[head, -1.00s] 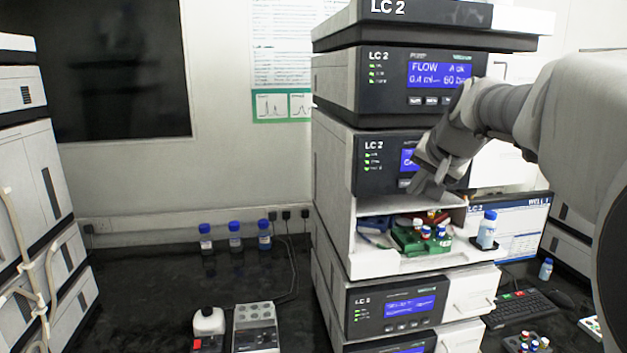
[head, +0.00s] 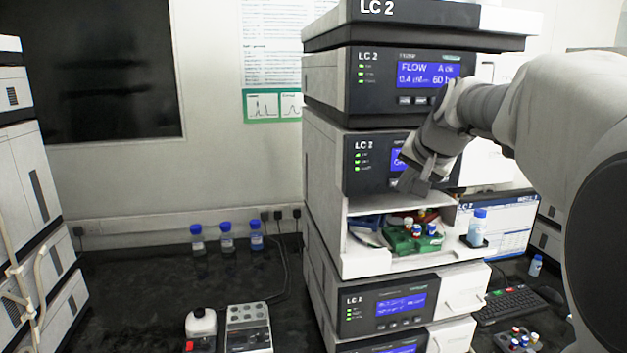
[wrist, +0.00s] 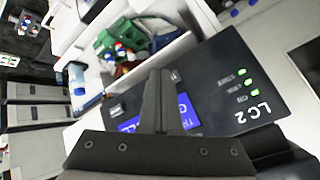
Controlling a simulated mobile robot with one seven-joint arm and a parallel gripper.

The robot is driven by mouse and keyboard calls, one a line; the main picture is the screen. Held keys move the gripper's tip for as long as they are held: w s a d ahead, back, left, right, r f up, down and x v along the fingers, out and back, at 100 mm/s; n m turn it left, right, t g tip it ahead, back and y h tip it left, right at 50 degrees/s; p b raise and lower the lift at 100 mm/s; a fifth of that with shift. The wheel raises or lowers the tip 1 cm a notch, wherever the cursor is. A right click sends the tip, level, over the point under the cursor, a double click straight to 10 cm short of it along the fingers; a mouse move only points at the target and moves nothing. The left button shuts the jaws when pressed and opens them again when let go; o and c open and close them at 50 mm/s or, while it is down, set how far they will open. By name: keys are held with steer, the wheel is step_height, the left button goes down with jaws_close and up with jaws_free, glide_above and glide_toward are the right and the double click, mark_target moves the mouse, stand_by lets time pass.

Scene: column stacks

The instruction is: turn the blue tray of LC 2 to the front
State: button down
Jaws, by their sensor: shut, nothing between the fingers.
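The LC 2 stack (head: 325,160) stands in the middle of the head view. One of its modules has an open bay. In the bay a green tray (head: 402,243) with capped vials faces the front. A blue tray (head: 366,230) sits at the bay's left, partly hidden by the bay wall and the shadow. My gripper (head: 412,188) is shut and empty, in front of the panel just above the bay. In the wrist view its shut fingers (wrist: 165,85) overlap the LC 2 panel, and the green tray (wrist: 112,48) shows past them.
A blue-capped bottle (head: 477,227) stands on a small holder at the bay's right. An open door panel (head: 466,291) juts out below. Several blue-capped bottles stand on the dark bench at the left. A monitor (head: 505,225) and keyboard are at the right.

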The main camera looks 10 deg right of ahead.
steer(key=shift+w, duration=0.4)
stand_by(0.3)
steer(key=shift+s, duration=0.85)
steer(key=shift+b, duration=0.3)
